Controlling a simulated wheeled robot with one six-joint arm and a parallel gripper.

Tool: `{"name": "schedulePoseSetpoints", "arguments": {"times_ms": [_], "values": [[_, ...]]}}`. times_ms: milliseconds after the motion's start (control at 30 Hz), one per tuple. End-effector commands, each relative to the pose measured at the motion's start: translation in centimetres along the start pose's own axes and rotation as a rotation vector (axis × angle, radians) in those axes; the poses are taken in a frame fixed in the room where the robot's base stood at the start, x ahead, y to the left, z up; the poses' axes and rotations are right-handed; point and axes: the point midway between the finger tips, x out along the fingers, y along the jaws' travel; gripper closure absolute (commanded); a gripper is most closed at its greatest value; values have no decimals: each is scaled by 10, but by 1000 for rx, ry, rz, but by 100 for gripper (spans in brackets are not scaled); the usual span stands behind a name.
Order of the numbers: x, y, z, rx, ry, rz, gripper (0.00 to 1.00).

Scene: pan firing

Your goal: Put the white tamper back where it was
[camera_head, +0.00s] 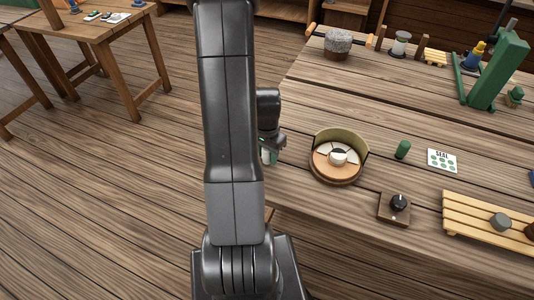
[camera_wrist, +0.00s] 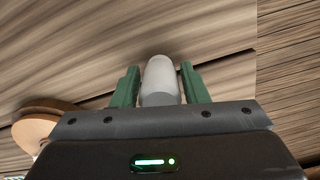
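The white tamper (camera_wrist: 160,80) is a pale, rounded cylinder between the two green fingers of my gripper (camera_wrist: 160,88) in the wrist view. In the head view my gripper (camera_head: 268,150) is beside the left edge of the workbench, left of the round pan, and mostly hidden behind my arm. Only a small pale bit shows near the fingers there, too small to make out.
Bare bench (camera_head: 350,100) lies behind.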

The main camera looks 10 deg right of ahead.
Motion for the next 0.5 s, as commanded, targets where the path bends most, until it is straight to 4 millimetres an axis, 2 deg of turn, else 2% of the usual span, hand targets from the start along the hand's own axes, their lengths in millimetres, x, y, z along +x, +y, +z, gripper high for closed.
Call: {"name": "schedulePoseSetpoints", "arguments": {"times_ms": [333,500], "values": [[-1,0,0,0,0,0,47],[-10,0,-1,0,2,-2,47]]}}
